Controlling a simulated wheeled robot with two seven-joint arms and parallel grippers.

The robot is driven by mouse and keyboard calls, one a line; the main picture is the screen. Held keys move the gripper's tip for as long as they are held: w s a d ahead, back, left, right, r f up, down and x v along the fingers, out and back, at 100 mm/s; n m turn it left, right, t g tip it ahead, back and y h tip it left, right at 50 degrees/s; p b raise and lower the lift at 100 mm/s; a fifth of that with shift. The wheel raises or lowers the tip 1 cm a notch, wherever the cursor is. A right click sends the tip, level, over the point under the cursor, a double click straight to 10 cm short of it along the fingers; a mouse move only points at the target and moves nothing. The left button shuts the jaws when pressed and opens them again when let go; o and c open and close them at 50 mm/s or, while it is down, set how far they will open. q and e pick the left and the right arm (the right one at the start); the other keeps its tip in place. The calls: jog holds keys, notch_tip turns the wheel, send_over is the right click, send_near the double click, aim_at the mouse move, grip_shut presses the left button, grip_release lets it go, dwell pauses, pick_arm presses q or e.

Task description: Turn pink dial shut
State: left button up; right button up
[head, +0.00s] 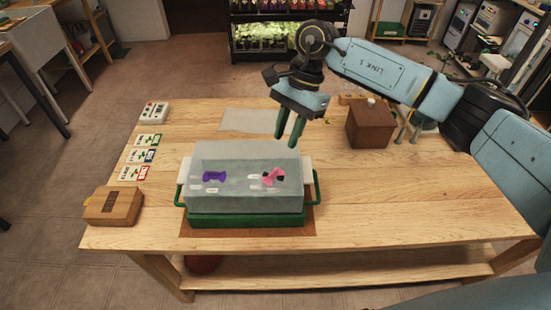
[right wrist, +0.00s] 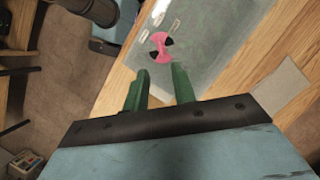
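The pink dial (head: 273,176) with black parts sits on the right of the grey box's front face and is turned at a slant. It also shows in the right wrist view (right wrist: 161,44), beyond the fingertips. A purple dial (head: 214,176) is on the left of the same grey box (head: 245,158), with its long side level. My right gripper (head: 291,143) hangs above and behind the box's right part, with its green fingers apart and nothing between them. It also shows in the right wrist view (right wrist: 158,82). My left gripper is in neither view.
The box stands in a green tray (head: 245,219) with side handles. A brown wooden box (head: 369,124) stands at the back right. Seed cards (head: 142,156) and a tan box (head: 113,206) lie at the left. The table's front right is clear.

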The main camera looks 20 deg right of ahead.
aim_at(274, 171)
jog(key=x, duration=0.4)
jog(key=shift+a, duration=0.1)
jog(key=x, duration=0.3)
jog(key=shift+a+f+p, duration=0.1)
jog(key=shift+f+p, duration=0.15)
jog(key=shift+p, duration=0.1)
jog(key=shift+s+a+f, duration=0.1)
jog(key=shift+f, duration=0.35)
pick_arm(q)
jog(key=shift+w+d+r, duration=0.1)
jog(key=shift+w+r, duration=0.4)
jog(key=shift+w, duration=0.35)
pick_arm(e)
grip_shut()
